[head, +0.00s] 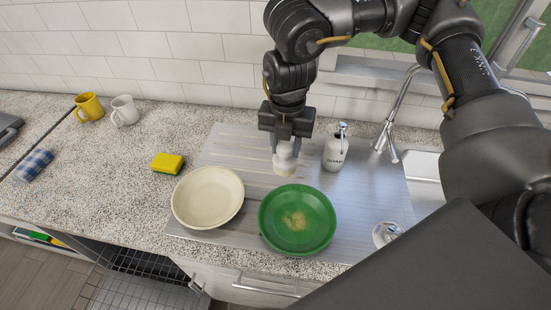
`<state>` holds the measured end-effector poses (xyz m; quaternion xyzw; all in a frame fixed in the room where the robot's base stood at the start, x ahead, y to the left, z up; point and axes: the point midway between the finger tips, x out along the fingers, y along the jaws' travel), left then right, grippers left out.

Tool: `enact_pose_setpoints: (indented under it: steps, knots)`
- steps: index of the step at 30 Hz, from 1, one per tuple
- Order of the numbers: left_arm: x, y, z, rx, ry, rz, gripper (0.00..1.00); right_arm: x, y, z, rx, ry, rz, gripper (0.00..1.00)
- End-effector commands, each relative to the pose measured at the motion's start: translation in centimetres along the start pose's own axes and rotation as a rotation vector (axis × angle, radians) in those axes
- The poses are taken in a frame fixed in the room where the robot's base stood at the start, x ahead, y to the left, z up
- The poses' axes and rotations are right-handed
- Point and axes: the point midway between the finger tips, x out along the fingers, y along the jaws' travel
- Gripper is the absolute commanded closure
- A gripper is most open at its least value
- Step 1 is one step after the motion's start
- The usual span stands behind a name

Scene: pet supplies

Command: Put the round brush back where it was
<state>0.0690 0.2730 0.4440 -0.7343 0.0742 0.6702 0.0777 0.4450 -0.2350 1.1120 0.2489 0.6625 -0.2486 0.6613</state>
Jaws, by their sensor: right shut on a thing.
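A small white round brush (285,160) with a pale, cream lower part is held by my right gripper (285,146), which is shut on it. The gripper points straight down over the back of the metal drainboard (227,143), behind the green plate and left of the soap bottle. I cannot tell whether the brush touches the drainboard or hangs just above it. The fingers hide part of its upper end. My left gripper is not in the head view.
A green plate (272,222) with a tan smear and a cream plate (182,204) lie in front. A soap bottle (335,150) stands close right, near the tap (393,150). A yellow sponge (168,163), two mugs (88,107) and a blue cloth (36,164) are left.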

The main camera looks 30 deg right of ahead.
Motion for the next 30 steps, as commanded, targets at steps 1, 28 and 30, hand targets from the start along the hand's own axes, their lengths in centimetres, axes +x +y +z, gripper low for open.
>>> enact_pose_setpoints:
  steps: [1,28,30]
  knots:
    - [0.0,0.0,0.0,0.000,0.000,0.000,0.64,0.0,0.0,0.0,0.005,0.000,0.000,0.89]
    - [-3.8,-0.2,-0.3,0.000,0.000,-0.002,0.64,9.3,5.1,12.5,0.004,0.001,0.000,0.89]
    - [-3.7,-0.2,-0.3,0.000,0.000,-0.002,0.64,9.5,5.2,12.7,0.004,0.000,0.000,0.89]
